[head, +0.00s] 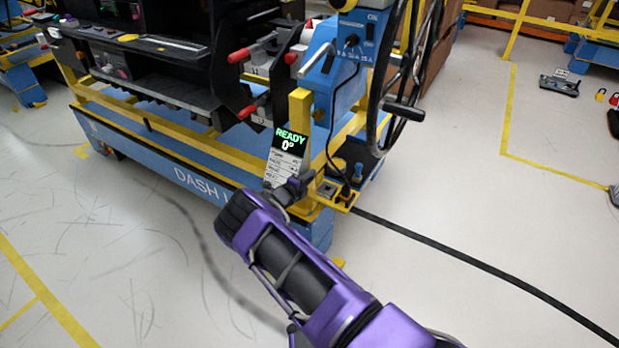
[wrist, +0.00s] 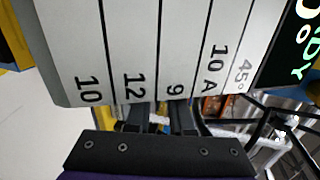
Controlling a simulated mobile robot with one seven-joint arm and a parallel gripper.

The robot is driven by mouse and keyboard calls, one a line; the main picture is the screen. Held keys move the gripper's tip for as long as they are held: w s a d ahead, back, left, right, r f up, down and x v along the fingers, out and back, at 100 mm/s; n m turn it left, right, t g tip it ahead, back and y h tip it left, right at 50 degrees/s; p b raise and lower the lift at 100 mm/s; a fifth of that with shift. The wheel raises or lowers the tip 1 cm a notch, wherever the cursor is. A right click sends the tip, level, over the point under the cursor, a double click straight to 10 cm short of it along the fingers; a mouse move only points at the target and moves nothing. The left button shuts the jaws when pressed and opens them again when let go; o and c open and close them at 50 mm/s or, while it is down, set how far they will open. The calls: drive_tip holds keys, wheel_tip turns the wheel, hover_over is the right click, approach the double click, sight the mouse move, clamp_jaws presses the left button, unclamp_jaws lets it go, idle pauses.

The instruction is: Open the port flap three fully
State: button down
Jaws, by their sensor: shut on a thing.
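No port flap can be made out in either view. In the head view my gripper (head: 294,188) is at the yellow post of the blue cart, just below a white label card (head: 284,168). In the wrist view the card (wrist: 180,50) fills the upper part, close to the camera, with "10", "12", "9", "10 A" and "45°" on it. It covers the tips of my gripper's fingers. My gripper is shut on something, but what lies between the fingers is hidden.
A black display (head: 290,142) above the card reads "READY 0°". A blue box with a dial (head: 351,42) and a large black handwheel (head: 408,75) stand above. A black dashboard module (head: 165,75) with red handles is at left. A black cable (head: 480,267) crosses open floor at right.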

drive_tip(key=c, duration=0.8)
unclamp_jaws()
drive_tip(key=p+v, duration=0.3)
drive_tip(key=v, duration=1.4)
drive_tip(key=shift+s+a, duration=0.15)
drive_tip(key=shift+a, duration=0.05)
